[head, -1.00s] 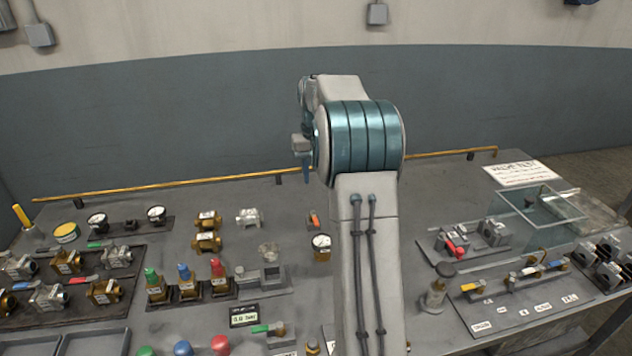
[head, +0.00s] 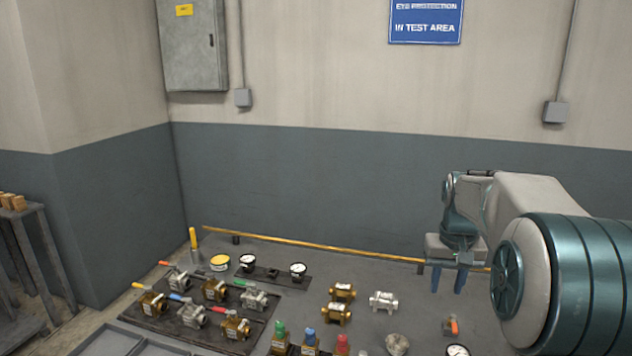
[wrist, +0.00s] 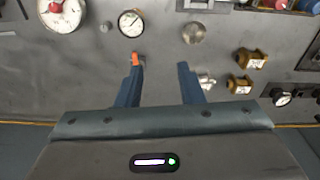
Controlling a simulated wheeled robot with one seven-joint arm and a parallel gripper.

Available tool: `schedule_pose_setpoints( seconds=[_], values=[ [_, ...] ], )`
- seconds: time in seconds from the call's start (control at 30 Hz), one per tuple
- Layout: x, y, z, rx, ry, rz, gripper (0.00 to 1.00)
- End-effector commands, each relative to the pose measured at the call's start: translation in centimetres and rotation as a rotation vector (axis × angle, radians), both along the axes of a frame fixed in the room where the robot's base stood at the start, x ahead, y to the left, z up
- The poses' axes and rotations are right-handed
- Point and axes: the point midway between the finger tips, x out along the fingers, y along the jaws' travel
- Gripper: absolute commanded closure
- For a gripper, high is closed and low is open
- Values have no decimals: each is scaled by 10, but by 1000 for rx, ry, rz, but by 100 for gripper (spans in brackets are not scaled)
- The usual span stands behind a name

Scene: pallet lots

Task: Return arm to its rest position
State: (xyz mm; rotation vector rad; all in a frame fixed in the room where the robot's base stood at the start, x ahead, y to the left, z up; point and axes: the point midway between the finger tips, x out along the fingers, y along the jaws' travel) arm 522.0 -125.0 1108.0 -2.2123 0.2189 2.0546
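My gripper (head: 448,279) is at the right of the head view, above the back part of the grey bench (head: 250,330), its blue fingers pointing down. In the wrist view the two fingers of my gripper (wrist: 160,75) stand well apart with bare bench top between them, so it is open and empty. A small orange-handled valve (wrist: 136,62) shows at the tip of the left finger in the wrist view; I cannot tell how far below the finger it lies. My arm's large teal joint hides the bench's right part in the head view.
Brass valves (head: 342,291) and a silver valve (head: 383,301) lie left of my gripper. A dark board of several lever valves (head: 207,308) is at the left. A yellow rail (head: 330,247) runs along the bench's back edge, before the wall. The air above the bench's left is clear.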

Motion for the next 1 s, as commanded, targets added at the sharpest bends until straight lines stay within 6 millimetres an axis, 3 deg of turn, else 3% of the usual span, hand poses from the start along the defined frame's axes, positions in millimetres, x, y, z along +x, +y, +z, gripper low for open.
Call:
schedule_pose_setpoints(
  seconds=[0.2, 0.5, 0.8, 1.0],
  values=[
    [-54, 44, 9, -11, -46, 49, 66],
    [-132, 89, -1, -15, -108, 109, 66],
    [-205, 118, -29, -8, -166, 165, 66],
    [-229, 124, -43, -3, -184, 181, 66]
  ],
)
